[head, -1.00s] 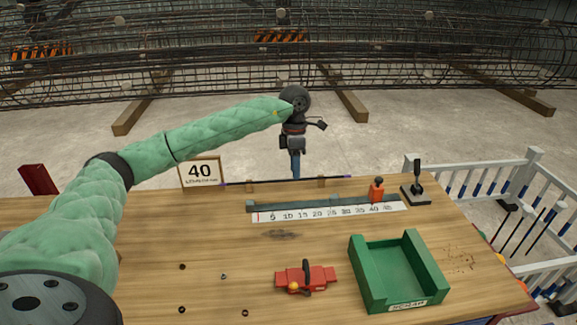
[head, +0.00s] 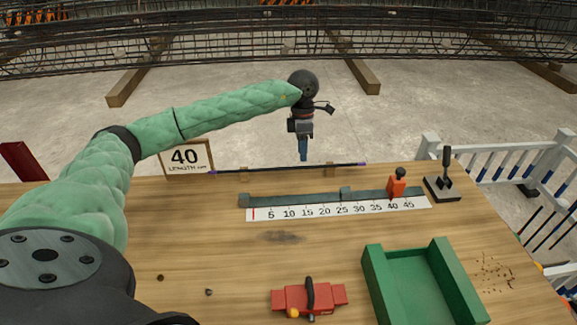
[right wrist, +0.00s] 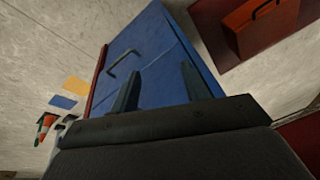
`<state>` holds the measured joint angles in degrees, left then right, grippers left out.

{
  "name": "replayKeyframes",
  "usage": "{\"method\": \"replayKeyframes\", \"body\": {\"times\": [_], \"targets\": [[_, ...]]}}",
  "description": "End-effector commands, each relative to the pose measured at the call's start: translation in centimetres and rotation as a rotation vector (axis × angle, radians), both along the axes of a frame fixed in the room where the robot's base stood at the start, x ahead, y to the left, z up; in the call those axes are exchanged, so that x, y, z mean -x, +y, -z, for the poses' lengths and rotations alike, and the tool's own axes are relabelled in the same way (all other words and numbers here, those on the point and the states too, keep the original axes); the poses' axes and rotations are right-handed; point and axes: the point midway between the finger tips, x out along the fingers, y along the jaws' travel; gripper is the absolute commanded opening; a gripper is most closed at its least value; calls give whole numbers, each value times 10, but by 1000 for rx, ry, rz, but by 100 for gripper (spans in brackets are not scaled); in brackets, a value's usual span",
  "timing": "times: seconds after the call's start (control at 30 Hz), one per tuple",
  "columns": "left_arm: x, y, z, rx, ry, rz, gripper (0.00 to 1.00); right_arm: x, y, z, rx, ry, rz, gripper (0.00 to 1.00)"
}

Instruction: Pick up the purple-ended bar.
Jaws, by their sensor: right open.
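The purple-ended bar (head: 285,169) is a thin dark rod with purple tips. It lies level across two small wooden rests near the far edge of the table, just right of the "40 length cm" sign (head: 187,158). My left gripper (head: 303,158) points down from above, with its blue fingers just above or behind the bar, right of its middle. I cannot tell whether they touch the bar or how far they are parted. My right gripper (right wrist: 160,90) shows only in the right wrist view, with its two fingers apart and nothing between them.
A ruler strip (head: 338,208) with a grey rail and an orange stop block (head: 396,186) lies in front of the bar. A black lever tool (head: 443,180), a red tool (head: 309,297) and a green tray (head: 377,285) are also on the table. A blue cabinet (right wrist: 165,60) shows in the right wrist view.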

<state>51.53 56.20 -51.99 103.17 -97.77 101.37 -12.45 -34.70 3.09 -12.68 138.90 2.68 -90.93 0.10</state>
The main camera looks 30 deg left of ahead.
Motion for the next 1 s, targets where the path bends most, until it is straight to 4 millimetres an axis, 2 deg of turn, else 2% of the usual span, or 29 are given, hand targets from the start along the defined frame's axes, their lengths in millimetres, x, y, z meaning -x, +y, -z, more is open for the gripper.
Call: {"method": "replayKeyframes", "body": {"times": [0.03,0.1,0.3,0.57,0.7,0.77,1.0], "targets": [[0,-2,4,1,3,0,36,1,-4,-10,9,9,4,47],[1,-5,14,0,3,0,36,4,-10,-18,23,24,11,47],[4,-6,34,1,1,1,36,8,-18,-23,40,47,19,47],[4,-7,36,1,-1,1,36,9,-19,-23,43,51,20,47],[4,-7,36,1,-1,1,9,9,-19,-23,43,51,20,47],[4,-7,36,1,-1,1,0,9,-19,-23,42,51,20,47],[3,-7,35,2,-1,1,0,10,-18,-23,42,52,21,47]]}}
